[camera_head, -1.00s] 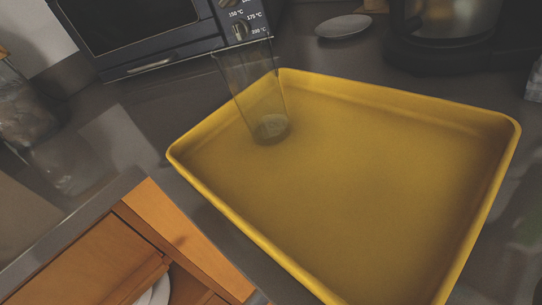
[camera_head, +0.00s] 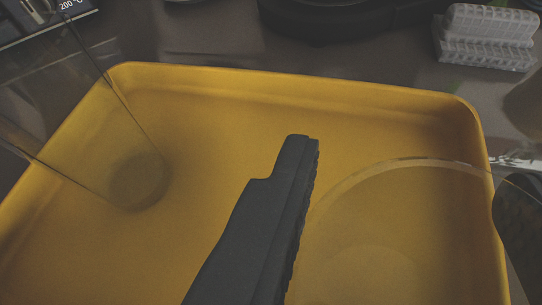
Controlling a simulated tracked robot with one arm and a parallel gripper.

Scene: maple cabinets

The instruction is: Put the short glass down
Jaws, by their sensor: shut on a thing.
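The short glass (camera_head: 392,225) is clear and hard to see, with its curved rim showing over the right part of the yellow tray (camera_head: 225,150). My gripper (camera_head: 405,165) is shut on it, with one dark finger on its left and the other at the right picture edge. The lower part of the glass is faint, and I cannot tell whether it touches the tray floor.
The tray's raised far rim runs across the view. Behind it are an oven corner (camera_head: 45,15) at the far left, a dark appliance base (camera_head: 350,18) and a white ribbed item (camera_head: 488,38) at the right. The tray floor between the two glasses looks clear.

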